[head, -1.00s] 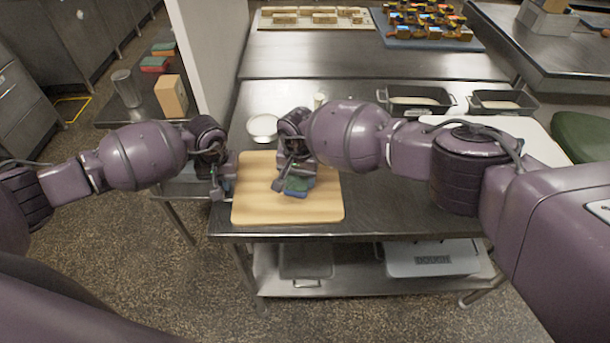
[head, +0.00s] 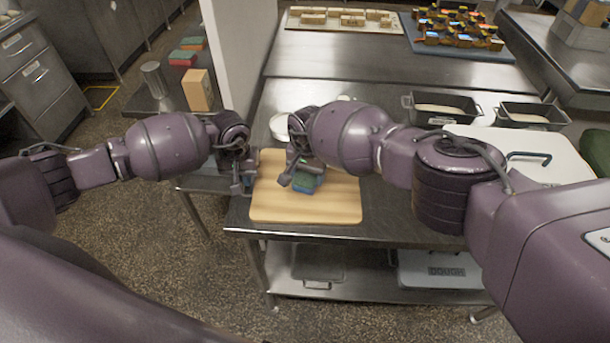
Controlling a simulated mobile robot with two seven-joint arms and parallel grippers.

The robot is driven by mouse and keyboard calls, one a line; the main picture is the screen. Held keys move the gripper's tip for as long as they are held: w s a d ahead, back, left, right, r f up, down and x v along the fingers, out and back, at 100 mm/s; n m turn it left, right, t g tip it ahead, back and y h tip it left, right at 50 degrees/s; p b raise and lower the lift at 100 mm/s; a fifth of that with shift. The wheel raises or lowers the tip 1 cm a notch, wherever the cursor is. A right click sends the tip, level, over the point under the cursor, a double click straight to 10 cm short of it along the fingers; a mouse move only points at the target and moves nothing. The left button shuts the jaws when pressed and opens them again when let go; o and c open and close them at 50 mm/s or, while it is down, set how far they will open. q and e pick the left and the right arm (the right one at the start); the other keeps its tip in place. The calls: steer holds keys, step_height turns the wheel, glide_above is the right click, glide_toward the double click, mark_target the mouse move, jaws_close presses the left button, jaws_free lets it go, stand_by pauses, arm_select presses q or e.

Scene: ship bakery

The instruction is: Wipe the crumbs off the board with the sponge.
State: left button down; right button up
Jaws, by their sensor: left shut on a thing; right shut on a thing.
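The light wooden board (head: 320,212) lies on the steel table near its front left corner. A small blue and green sponge (head: 308,183) is on the upper middle of the board. My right gripper (head: 302,178) is shut on the sponge from above, and its fingers partly cover it. My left gripper (head: 247,185) is at the board's left edge and is shut on that edge. I cannot make out any crumbs on the board at this size. The board's back part is partly hidden by my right arm.
A white bowl (head: 283,125) stands behind the board. Two dark pans (head: 440,114) (head: 530,122) and a white lidded bin (head: 560,160) are to the right. A blue mat (head: 470,50) with small goods lies at the back. Bare table lies right of the board.

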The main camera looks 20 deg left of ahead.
mark_target(344, 186)
steer(key=s+a, duration=0.2)
steer(key=a, duration=0.1)
steer(key=shift+s+a+r, duration=0.1)
steer(key=shift+a, duration=0.1)
steer(key=shift+r, duration=0.1)
steer(key=shift+w+d+f, duration=0.1)
steer(key=shift+w+d, duration=0.2)
steer(key=shift+d, duration=0.85)
steer(key=shift+w+d+f, duration=0.1)
steer(key=shift+w+d, duration=0.15)
steer(key=shift+d, duration=0.85)
steer(key=shift+w+d+f, duration=0.1)
steer(key=shift+w+d, duration=0.2)
steer(key=shift+d, duration=0.85)
steer(key=shift+w+d, duration=0.25)
steer(key=shift+d, duration=0.75)
steer(key=shift+w+d, duration=0.2)
steer(key=shift+d, duration=0.75)
steer(key=shift+w+d, duration=0.25)
steer(key=shift+d, duration=0.75)
steer(key=shift+r, duration=0.1)
steer(key=shift+r, duration=0.1)
steer(key=shift+r, duration=2.9)
